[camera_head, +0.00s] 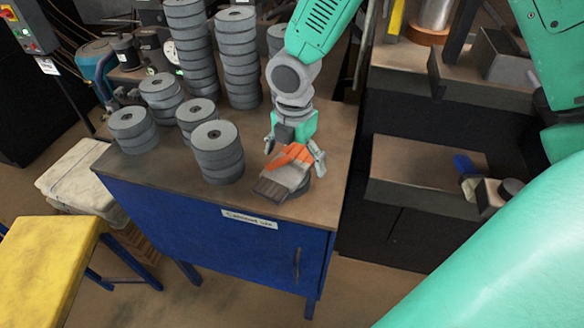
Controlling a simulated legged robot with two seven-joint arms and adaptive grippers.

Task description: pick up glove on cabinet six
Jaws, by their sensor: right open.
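The glove (295,153), orange with a grey-brown cuff part, lies near the front right corner of the top of cabinet six (215,240), a blue cabinet with a brown top and a white label. It seems to rest on or against a grey round piece; which, I cannot tell. My right gripper (295,160) is directly above the glove, pointing down. Its fingers are spread, one on each side of the orange part. Whether they touch it is unclear. My left gripper is out of view.
Several stacks of grey flap discs (217,150) stand on the cabinet, one close left of the glove. A yellow surface (45,265) is at lower left. Dark benches with a metal ledge (415,182) stand at right. My green arm covers the lower right.

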